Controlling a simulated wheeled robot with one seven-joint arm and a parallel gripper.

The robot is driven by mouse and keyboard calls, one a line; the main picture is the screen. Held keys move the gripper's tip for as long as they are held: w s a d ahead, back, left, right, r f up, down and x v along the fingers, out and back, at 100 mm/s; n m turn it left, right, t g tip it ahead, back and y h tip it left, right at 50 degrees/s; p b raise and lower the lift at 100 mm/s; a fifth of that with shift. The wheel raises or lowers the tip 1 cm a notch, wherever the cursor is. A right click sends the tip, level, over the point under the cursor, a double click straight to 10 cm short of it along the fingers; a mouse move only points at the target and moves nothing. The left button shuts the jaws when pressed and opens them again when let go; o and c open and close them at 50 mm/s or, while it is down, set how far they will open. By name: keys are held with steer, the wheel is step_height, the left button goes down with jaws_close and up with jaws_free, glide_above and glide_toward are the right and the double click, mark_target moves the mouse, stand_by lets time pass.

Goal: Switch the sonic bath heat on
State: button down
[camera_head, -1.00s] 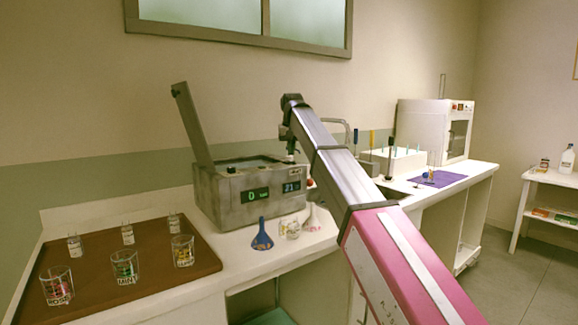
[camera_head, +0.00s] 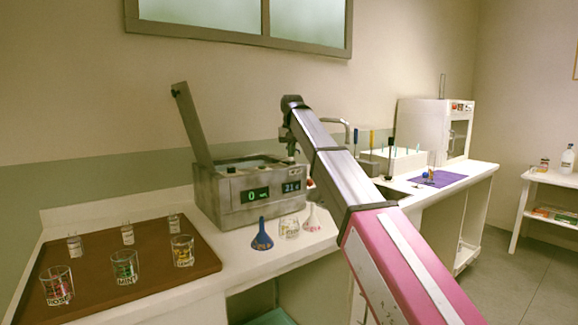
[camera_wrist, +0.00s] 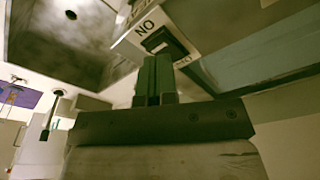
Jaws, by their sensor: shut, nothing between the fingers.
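The sonic bath (camera_head: 215,205) is a grey metal box on the counter with its lid (camera_head: 191,125) raised. Its front has two displays, a green one reading 0 (camera_head: 254,195) and a blue one reading about 21 (camera_head: 291,187). In the wrist view, a dark rocker switch (camera_wrist: 168,42) sits on a pale plate whose label reads as an upside-down ON. My gripper (camera_wrist: 155,62) is shut and empty, its fingertips right by the switch; I cannot tell if they touch.
A brown tray (camera_head: 110,285) with several labelled glasses and small bottles lies at the left. A blue funnel (camera_head: 262,238), a glass (camera_head: 289,228) and a pale funnel (camera_head: 312,220) stand before the bath. A white rack (camera_head: 405,160) and purple mat (camera_head: 440,178) are farther right.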

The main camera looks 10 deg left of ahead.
steer(key=shift+f, duration=0.9)
stand_by(0.5)
steer(key=shift+r, duration=3.5)
